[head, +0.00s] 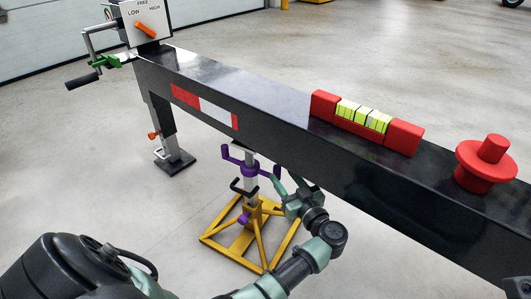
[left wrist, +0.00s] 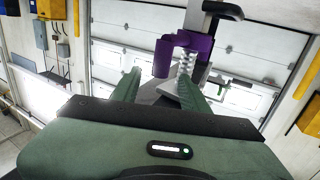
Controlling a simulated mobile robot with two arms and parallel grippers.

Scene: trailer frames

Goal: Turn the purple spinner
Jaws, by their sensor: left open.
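The purple spinner (head: 246,169) is a collar with upright handles around the grey screw post of a jack stand under the black beam. In the left wrist view, the purple spinner (left wrist: 164,58) shows ahead, just beyond and above the fingertips, with the threaded screw beside it. My left gripper (head: 286,184) is just right of the spinner in the head view, below the beam. Its two green fingers are apart with nothing held between them in the left wrist view (left wrist: 160,88). Whether a finger touches the spinner I cannot tell. My right gripper is not in view.
The black beam (head: 250,92) runs above the stand, close over my left gripper. The stand has a yellow base frame (head: 225,250). A red level (head: 402,137) and a red knob (head: 486,165) sit on the beam. A crank handle (head: 82,80) is at its far end. Open floor surrounds it.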

